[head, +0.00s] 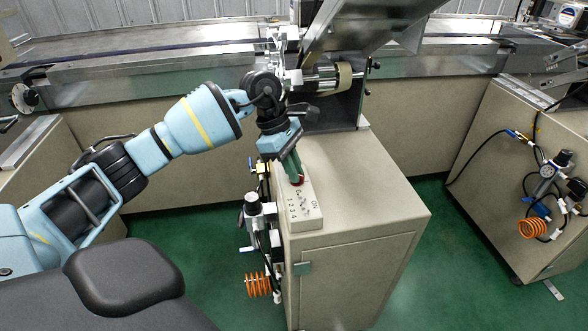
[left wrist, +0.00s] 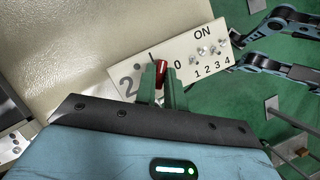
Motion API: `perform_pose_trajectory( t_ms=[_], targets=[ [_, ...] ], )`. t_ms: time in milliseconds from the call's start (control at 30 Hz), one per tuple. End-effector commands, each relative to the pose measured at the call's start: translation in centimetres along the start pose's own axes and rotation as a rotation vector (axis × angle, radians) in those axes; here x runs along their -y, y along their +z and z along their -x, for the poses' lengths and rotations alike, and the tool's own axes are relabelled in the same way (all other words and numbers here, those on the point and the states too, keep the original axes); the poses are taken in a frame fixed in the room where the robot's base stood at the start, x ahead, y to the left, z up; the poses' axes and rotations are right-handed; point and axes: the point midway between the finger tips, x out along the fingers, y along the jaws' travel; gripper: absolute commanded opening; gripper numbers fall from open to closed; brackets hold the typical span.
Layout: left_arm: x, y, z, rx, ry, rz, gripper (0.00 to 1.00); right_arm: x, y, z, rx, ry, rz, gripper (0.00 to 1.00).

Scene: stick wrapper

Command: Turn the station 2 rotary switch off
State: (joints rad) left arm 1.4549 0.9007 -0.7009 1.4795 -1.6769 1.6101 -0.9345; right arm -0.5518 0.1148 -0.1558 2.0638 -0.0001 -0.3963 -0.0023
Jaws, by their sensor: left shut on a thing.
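The station 2 rotary switch is a small red knob (left wrist: 161,69) on a light label panel (left wrist: 122,78). In the left wrist view it lies between the "I" mark and the "0" mark, with a large "2" to its left. I cannot tell exactly which mark it points at. My left gripper (left wrist: 162,92) has its green fingers closed on the red knob, which shows between the tips. In the head view the left gripper (head: 294,172) reaches down to the panel (head: 304,222), and the fingers partly hide the red knob (head: 298,181). My right gripper is not in view.
Several small toggle switches (left wrist: 209,50), labelled ON and 1 to 4, sit beside the knob. The panel is on a beige cabinet (head: 365,185). A regulator with an orange coiled hose (head: 258,284) hangs on its left side. Green floor (head: 455,250) lies open to the right.

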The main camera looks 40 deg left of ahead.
Motion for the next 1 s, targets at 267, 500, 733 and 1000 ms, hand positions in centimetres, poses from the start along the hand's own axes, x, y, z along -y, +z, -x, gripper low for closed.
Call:
perform_pose_trajectory(
  t_ms=[267, 500, 733, 1000],
  targets=[
    [-0.3, 0.1, -0.1, 0.001, -0.098, -0.241, 0.0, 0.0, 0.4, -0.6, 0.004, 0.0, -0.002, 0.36],
    [-0.4, 0.1, -0.1, 0.001, -0.184, -0.45, 0.0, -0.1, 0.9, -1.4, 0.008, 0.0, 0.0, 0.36],
    [-0.5, 0.1, -0.1, 0.0, -0.257, -0.623, 0.0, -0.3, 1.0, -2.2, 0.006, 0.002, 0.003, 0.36],
    [-0.5, 0.2, -0.1, -0.001, -0.312, -0.758, 0.0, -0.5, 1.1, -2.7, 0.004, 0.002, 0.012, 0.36]
  ],
)
